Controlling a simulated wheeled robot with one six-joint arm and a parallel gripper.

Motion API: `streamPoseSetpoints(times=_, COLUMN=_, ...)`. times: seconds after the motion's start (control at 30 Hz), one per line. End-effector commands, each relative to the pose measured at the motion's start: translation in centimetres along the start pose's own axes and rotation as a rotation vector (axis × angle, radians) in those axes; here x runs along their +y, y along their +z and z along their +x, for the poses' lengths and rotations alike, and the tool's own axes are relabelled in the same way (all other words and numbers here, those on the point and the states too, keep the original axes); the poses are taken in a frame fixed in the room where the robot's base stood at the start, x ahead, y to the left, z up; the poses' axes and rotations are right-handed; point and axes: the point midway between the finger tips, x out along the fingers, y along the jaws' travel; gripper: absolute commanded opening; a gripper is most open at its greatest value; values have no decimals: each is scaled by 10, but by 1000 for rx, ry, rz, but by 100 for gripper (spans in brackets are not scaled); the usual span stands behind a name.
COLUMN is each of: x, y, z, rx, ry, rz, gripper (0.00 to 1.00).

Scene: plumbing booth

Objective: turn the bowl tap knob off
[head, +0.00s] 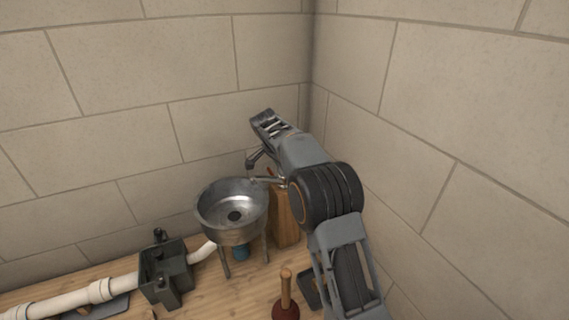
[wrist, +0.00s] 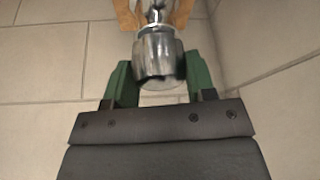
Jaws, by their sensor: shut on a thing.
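The bowl tap knob (wrist: 160,55) is a shiny metal cylinder, seen in the wrist view. My gripper (wrist: 160,76) has its green fingers on both sides of the knob and is shut on it. In the head view my arm comes from the lower right and its end is above and behind the metal bowl (head: 213,222), hiding the knob. The tap's thin metal spout (head: 268,180) reaches left over the bowl's rim. I cannot tell whether water runs.
A wooden post (head: 287,222) stands behind the bowl, close to the walls' corner. A plunger (head: 286,300), a black box (head: 165,272) and a white pipe (head: 100,291) are on the wooden bench. Tiled walls are close on both sides.

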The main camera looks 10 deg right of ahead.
Motion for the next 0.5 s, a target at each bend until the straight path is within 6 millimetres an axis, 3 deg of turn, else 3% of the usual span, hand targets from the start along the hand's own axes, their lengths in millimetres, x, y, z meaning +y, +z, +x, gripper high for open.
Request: streamPoseSetpoints(times=0.5, x=0, y=0, z=-1, rx=-1, ry=23, rz=60, gripper=27)
